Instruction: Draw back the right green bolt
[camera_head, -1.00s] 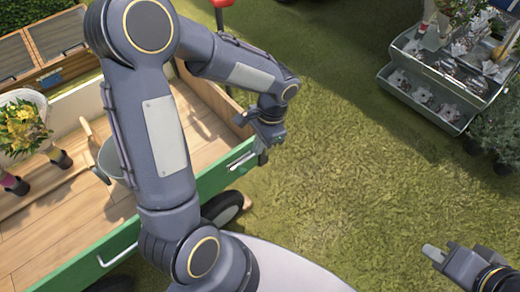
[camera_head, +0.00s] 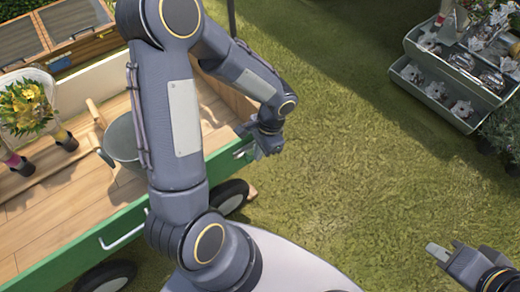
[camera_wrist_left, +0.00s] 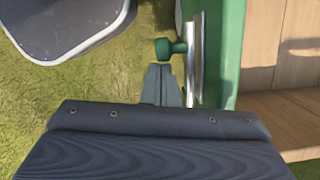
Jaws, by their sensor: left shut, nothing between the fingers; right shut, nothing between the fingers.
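The green bolt (camera_wrist_left: 179,47) with its round knob shows at the top middle of the left wrist view, beside a silver metal strip (camera_wrist_left: 197,60) on the cart's green side panel (camera_wrist_left: 228,50). My left gripper (camera_wrist_left: 161,72) is shut and empty, its tips just below the knob in that view; whether they touch it I cannot tell. In the head view my left gripper (camera_head: 270,148) is at the right end of the green panel (camera_head: 217,165), and the bolt is not clearly visible there. My right gripper (camera_head: 436,251) is shut and empty over the grass.
The wooden cart holds a grey bucket (camera_head: 122,143) and a flower bouquet (camera_head: 25,105). A silver handle (camera_head: 124,237) is on the panel's left part. A tiered stand (camera_head: 432,88) is at upper right. Open grass lies between the cart and my right gripper.

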